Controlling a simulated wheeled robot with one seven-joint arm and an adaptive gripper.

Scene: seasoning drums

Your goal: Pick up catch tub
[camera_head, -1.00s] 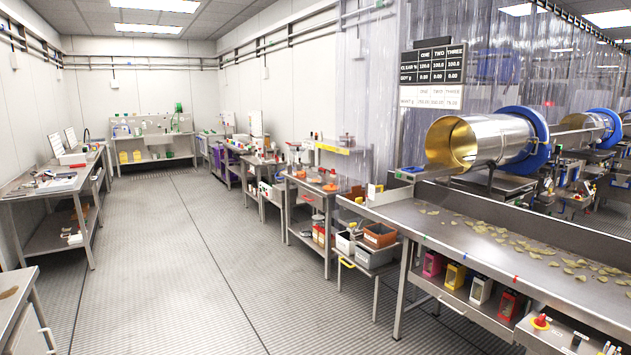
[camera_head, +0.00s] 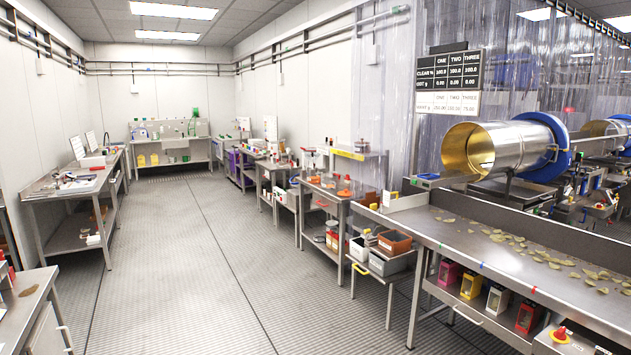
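Several tubs stand on a low stand at the near end of the conveyor table. A grey tub (camera_head: 391,263) is at the front right, and an orange-brown tub (camera_head: 394,243) sits just behind it. A smaller light-sided tub (camera_head: 360,249) with dark contents is to their left. I cannot tell which of these, if any, is the catch tub. A steel drum (camera_head: 488,149) with a gold-coloured inside and a blue ring lies over the far end of the table. My gripper is not in view.
A wide grey floor aisle (camera_head: 200,270) runs clear down the middle. A steel conveyor table (camera_head: 470,235) with scattered chips is on the right, coloured boxes beneath it. A workbench (camera_head: 70,190) stands left, and a table corner (camera_head: 40,280) is near left.

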